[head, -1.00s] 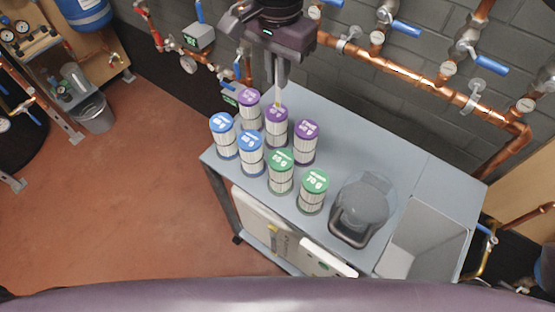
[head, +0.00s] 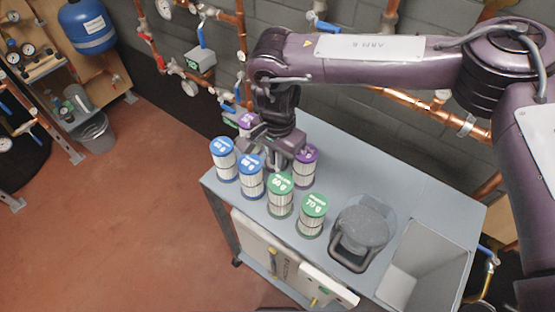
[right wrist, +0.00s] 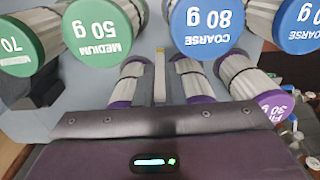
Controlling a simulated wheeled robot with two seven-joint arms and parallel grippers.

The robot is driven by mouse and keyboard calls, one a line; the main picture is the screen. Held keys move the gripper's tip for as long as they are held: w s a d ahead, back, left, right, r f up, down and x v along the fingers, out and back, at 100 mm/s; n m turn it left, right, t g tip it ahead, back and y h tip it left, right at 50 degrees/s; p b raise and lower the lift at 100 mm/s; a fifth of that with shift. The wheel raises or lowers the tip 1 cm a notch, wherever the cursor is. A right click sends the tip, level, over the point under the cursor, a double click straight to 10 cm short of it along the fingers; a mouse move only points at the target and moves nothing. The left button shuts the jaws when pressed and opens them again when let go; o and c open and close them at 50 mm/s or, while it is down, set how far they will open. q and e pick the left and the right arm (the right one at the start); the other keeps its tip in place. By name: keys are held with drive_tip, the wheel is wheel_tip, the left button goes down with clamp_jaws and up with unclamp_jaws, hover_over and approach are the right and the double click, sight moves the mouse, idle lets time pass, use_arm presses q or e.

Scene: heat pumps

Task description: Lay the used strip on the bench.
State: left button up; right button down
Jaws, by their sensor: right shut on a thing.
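My right gripper (head: 272,150) is low over the canisters on the grey bench (head: 410,175), at their back row. Its body hides the middle purple-lidded canister and its own fingertips in the head view. In the right wrist view, the narrow pale strip (right wrist: 160,78), with a yellowish end, stands out from the gripper, between two purple-lidded canisters. My right gripper is shut on this strip. Whether the strip touches the bench or a canister cannot be told. My left gripper is not in view.
Blue-lidded canisters (head: 223,160) and green-lidded canisters (head: 312,215) stand in front. A purple-lidded one (head: 305,165) is close to the gripper's right. A grey jug (head: 362,225) and an open grey bin (head: 428,250) are on the right. Bench behind the jug is clear.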

drive_tip(key=shift+f, duration=1.05)
drive_tip(key=c, duration=2)
unclamp_jaws()
drive_tip(key=shift+f, duration=0.15)
drive_tip(key=o, duration=0.5)
